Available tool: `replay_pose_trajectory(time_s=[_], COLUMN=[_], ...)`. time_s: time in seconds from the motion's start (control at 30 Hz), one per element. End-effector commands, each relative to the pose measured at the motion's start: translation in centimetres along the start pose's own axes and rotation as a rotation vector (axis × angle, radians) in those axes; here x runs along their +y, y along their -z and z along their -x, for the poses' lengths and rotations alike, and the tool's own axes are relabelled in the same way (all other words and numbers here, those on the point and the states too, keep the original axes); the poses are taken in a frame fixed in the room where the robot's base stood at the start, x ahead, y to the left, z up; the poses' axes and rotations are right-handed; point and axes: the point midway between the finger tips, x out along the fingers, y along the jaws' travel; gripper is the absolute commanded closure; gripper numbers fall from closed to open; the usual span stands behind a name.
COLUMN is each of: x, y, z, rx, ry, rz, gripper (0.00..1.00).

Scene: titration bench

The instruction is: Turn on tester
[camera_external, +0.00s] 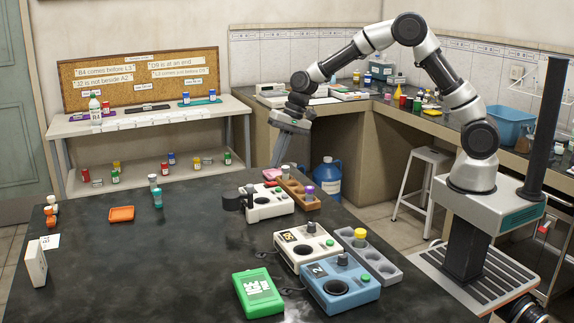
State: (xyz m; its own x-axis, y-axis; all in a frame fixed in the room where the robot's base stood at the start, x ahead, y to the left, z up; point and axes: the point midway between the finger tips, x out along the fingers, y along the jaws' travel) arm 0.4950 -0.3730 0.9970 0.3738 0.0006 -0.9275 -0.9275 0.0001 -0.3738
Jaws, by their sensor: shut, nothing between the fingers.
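The dark table holds several box-shaped devices, and I cannot tell for sure which is the tester. A white device (266,207) with a black cylinder at its left side, a black knob and small buttons stands towards the back. A white device (301,256) with an orange label and a round dark well stands nearer the front. A blue device (340,296) with a similar well, a black knob and a green button stands beside it. A green handheld-like unit (258,293) lies to their left. My gripper (277,165) is shut and empty, pointing down above the far side of the back white device.
A brown rack (300,196) with a purple-capped vial and a grey rack (368,260) with a yellow-capped item stand close to the devices. An orange tray (121,214) and small bottles are at the left. The table's middle left is clear. A shelf (153,119) stands behind.

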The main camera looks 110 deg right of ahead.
Motion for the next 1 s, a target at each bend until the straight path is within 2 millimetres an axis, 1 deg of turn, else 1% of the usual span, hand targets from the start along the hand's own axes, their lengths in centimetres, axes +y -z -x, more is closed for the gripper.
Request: replay_pose_trajectory(time_s=[0.03, 0.1, 0.2, 0.3, 0.47, 0.77, 0.87, 1.0], x=[0.1, 0.0, 0.0, 0.0, -0.1, -0.1, -0.5, -0.9], y=[-0.1, 0.0, 0.0, 0.0, 0.0, 0.0, -0.1, -0.2], z=[-1.1, -2.3, -3.5, -4.3, -4.8, -4.8, -4.7, -5.3], rx=[-0.002, -0.002, -0.001, 0.0, 0.001, 0.0, -0.004, -0.004], ry=[-0.001, -0.001, 0.0, 0.0, 0.001, -0.002, -0.036, -0.13], rz=[0.0, -0.001, -0.001, 0.0, 0.0, 0.001, 0.003, 0.005], gripper=[1.0, 1.0, 1.0, 1.0, 1.0, 1.0, 1.0, 1.0])
